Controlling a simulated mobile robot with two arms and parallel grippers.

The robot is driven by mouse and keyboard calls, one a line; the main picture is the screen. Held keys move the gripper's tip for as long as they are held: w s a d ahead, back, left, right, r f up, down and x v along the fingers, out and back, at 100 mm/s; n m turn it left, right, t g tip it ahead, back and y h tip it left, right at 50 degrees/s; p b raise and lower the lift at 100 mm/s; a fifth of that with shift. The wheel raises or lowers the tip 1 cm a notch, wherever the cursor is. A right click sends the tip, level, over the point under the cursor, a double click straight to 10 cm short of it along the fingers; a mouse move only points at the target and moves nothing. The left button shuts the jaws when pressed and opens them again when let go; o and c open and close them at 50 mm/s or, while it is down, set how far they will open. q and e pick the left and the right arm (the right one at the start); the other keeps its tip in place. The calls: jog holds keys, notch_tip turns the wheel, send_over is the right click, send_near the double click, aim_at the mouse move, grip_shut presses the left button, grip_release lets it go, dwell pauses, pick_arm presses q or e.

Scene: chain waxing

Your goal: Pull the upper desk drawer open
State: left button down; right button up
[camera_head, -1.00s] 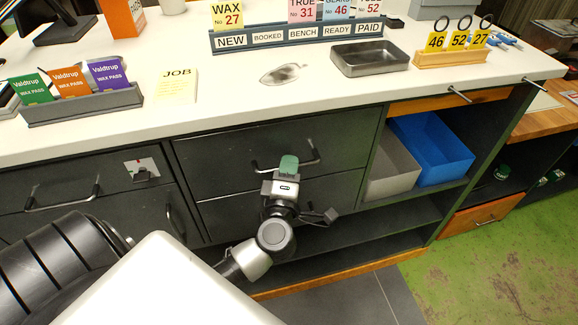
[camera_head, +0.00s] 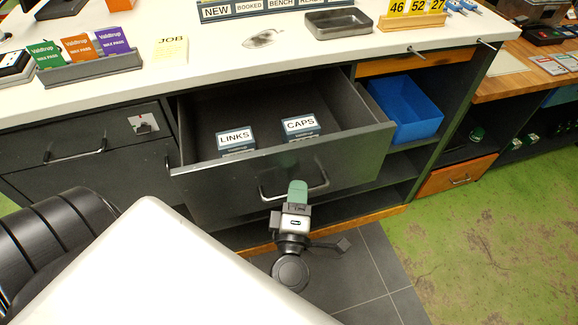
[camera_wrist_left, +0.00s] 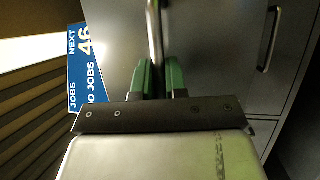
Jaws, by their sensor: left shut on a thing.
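The upper desk drawer (camera_head: 237,178) is pulled well out in the head view, with its dark inside showing. Two small labelled boxes are in it, a LINKS box (camera_head: 236,140) and a CAPS box (camera_head: 301,127). My left gripper (camera_head: 297,190) is at the drawer's front, its green fingers shut on the bar handle (camera_head: 265,193). In the left wrist view the green fingers (camera_wrist_left: 157,78) stand on both sides of the handle bar (camera_wrist_left: 154,30). My right gripper is not in view.
The white desktop (camera_head: 215,60) above holds a wax-pass rack (camera_head: 90,70), a JOB pad (camera_head: 171,50) and a metal tray (camera_head: 338,21). A blue bin (camera_head: 406,110) sits in the open shelf right of the drawer. Grey and green floor is clear in front.

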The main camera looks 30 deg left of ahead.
pick_arm(q)
jog(key=s+d, duration=0.6)
jog(key=d, duration=0.1)
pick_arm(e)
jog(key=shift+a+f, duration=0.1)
pick_arm(q)
jog(key=c, duration=1.2)
grip_release()
jog(key=shift+f, duration=0.1)
